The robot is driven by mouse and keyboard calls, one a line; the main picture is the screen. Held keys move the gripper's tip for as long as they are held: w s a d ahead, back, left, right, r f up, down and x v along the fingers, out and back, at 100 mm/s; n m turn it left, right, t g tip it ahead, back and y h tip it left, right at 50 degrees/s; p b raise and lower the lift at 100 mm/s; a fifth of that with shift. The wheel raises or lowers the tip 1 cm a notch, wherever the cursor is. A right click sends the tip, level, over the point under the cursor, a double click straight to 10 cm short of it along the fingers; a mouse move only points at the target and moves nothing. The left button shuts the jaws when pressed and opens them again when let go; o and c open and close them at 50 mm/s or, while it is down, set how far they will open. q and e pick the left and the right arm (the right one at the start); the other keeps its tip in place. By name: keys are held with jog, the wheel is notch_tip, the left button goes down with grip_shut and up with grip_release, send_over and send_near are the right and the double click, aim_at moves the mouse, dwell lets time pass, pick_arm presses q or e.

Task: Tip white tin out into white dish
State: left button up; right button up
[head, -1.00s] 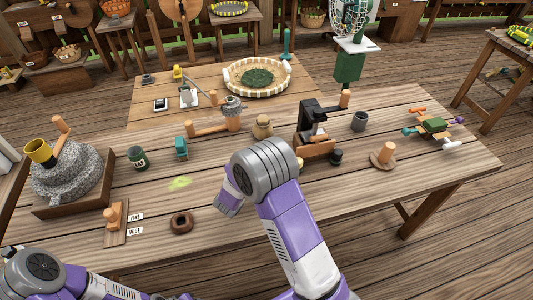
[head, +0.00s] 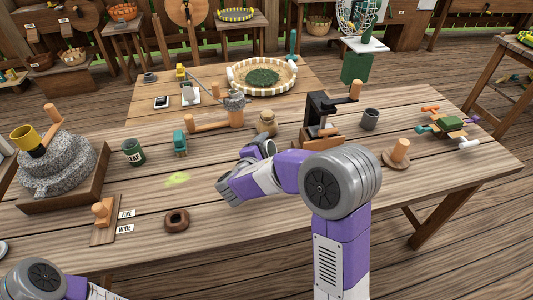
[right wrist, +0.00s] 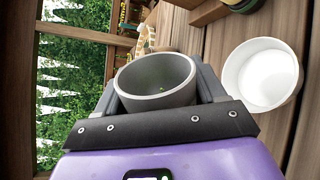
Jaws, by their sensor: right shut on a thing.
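In the right wrist view, my right gripper (right wrist: 157,84) is shut on a pale grey-white tin (right wrist: 148,99), one finger on each side. Its open mouth faces the camera, and a few tiny green-yellow specks show inside. The wrist picture is turned on its side, so the tin seems strongly tilted. A round white dish (right wrist: 262,78) with a bright white inside stands on wood to the right of the tin, apart from it. In the head view my right wrist (head: 245,182) is over the table, and its arm hides the tin and dish. My left gripper is out of view.
A stone mill (head: 58,170) sits in a wooden tray at left. A green tin (head: 134,152), a brown ring (head: 176,220), a black press (head: 322,122) and a grey cup (head: 369,119) stand on the table.

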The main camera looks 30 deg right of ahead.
jog(key=shift+f+m+b, duration=0.4)
jog(key=shift+m+b, duration=0.1)
jog(key=shift+b, duration=0.6)
jog(key=shift+m+b, duration=0.3)
jog(key=m, duration=0.1)
jog(key=m+t+y, duration=0.1)
jog(key=f+m, duration=0.1)
jog(key=shift+s+d+y, duration=0.3)
jog(key=shift+d+y, duration=0.05)
jog(key=shift+y, duration=0.05)
jog(key=m, duration=0.1)
jog(key=m+t, duration=0.1)
jog(key=m+y, duration=0.1)
jog(key=shift+s+d+r+t, duration=0.25)
jog(key=shift+r+t, duration=0.05)
jog(key=shift+r, duration=0.1)
